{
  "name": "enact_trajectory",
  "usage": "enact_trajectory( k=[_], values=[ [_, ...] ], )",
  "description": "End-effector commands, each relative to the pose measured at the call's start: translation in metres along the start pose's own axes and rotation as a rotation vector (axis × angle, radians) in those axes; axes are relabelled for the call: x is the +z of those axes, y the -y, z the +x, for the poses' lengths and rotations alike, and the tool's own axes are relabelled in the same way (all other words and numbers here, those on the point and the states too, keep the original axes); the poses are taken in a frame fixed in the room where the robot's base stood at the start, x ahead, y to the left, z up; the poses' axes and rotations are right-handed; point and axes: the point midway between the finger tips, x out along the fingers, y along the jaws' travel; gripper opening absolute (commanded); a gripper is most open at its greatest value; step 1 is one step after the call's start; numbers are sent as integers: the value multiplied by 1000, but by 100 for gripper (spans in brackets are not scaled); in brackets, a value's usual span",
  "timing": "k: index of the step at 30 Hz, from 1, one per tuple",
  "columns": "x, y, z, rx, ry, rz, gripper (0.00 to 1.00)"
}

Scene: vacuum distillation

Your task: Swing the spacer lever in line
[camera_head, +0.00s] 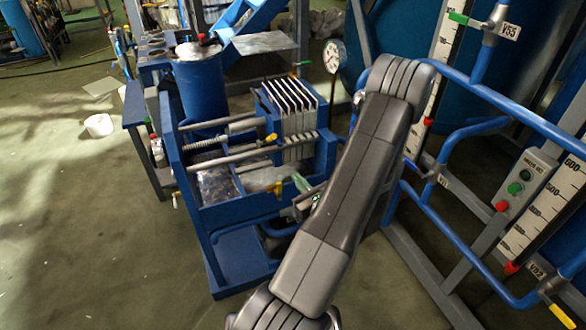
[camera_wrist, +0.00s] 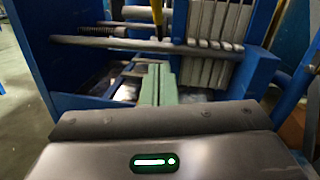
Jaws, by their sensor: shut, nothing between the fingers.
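The filter press stands in a blue frame (camera_head: 295,150), with a row of upright pale plates (camera_head: 290,105); the plates also show at the upper right of the wrist view (camera_wrist: 215,40). A yellow lever (camera_wrist: 157,12) with a dark lower end points down at the top middle of the wrist view, just left of the plates. A small yellow piece (camera_head: 270,138) at the plates' left side looks like the same lever. My gripper (camera_head: 300,182) is at the front of the press, its green fingers (camera_wrist: 158,82) shut and empty, below and apart from the lever.
Horizontal metal rods (camera_head: 235,155) and a spring cross the press. A blue drum (camera_head: 200,90) stands behind left. Blue pipes (camera_head: 480,90) and gauge columns crowd the right. A control box (camera_head: 525,180) has green and red buttons. The floor at left is mostly open.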

Motion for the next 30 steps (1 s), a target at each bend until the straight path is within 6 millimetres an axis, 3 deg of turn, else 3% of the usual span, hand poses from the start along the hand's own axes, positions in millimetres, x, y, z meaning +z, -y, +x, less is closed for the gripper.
enact_trajectory(
  k=[16,21,30],
  values=[
    [6,-2,98,8,2,-3,0],
    [24,-2,113,6,2,-3,0],
    [29,-2,121,5,-1,0,0]
  ],
)
